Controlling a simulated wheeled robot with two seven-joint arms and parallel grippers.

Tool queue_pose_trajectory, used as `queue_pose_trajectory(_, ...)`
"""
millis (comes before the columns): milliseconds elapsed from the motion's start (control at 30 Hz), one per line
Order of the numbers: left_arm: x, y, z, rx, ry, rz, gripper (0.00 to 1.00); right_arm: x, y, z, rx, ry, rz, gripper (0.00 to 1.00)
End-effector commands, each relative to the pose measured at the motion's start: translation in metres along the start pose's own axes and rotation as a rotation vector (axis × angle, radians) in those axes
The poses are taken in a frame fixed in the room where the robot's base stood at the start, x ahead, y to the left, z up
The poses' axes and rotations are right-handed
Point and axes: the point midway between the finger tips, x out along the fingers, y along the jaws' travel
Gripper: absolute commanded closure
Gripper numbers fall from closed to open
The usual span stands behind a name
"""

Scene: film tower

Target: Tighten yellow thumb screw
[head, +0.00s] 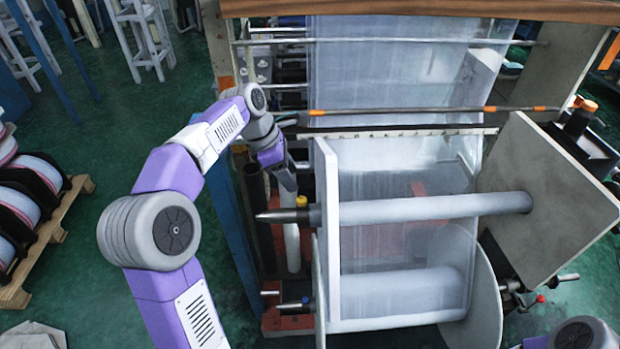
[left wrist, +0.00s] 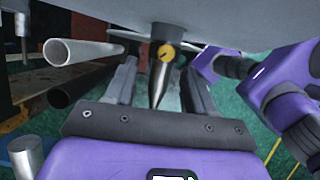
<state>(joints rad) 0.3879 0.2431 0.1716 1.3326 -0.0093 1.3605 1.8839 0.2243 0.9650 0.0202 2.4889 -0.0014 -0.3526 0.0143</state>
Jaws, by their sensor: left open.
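The yellow thumb screw (head: 301,201) stands on a collar near the left end of the roller shaft (head: 275,216), which has a pointed tip. In the left wrist view the round yellow screw head (left wrist: 166,52) shows just beyond the gap between my fingers, with the dark cone of the shaft tip below it. My left gripper (head: 289,186) is open just above and left of the screw. Its two fingers (left wrist: 160,68) show on either side of the shaft tip in the wrist view, and no contact is visible. My right gripper is out of view.
A white side plate (head: 328,230) stands right of the screw, with the grey roller (head: 435,208) beyond it. A white tube (head: 291,248) and metal frame parts lie below and left of the shaft. A pallet of film rolls (head: 40,245) is at far left; green floor lies between.

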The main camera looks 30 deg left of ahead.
Motion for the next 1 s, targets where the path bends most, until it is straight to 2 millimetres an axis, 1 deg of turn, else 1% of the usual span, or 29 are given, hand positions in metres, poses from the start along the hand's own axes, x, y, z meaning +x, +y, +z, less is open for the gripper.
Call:
queue_pose_trajectory(200, 0.034, -0.001, -0.001, -0.002, 0.002, -0.005, 0.46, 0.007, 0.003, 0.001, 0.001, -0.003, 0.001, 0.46)
queue_pose_trajectory(400, 0.062, -0.001, -0.001, -0.001, 0.001, -0.003, 0.46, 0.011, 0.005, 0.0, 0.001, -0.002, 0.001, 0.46)
queue_pose_trajectory(567, 0.071, -0.001, -0.001, -0.001, 0.001, -0.002, 0.46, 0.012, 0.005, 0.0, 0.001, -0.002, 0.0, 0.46)
queue_pose_trajectory(800, 0.072, -0.001, 0.0, 0.0, 0.001, -0.001, 0.46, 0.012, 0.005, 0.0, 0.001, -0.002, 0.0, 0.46)
queue_pose_trajectory(833, 0.072, -0.001, 0.0, 0.0, 0.0, -0.001, 0.47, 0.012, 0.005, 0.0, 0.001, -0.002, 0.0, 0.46)
queue_pose_trajectory(1000, 0.072, -0.001, 0.0, 0.0, 0.0, -0.001, 0.74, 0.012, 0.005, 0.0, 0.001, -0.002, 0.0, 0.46)
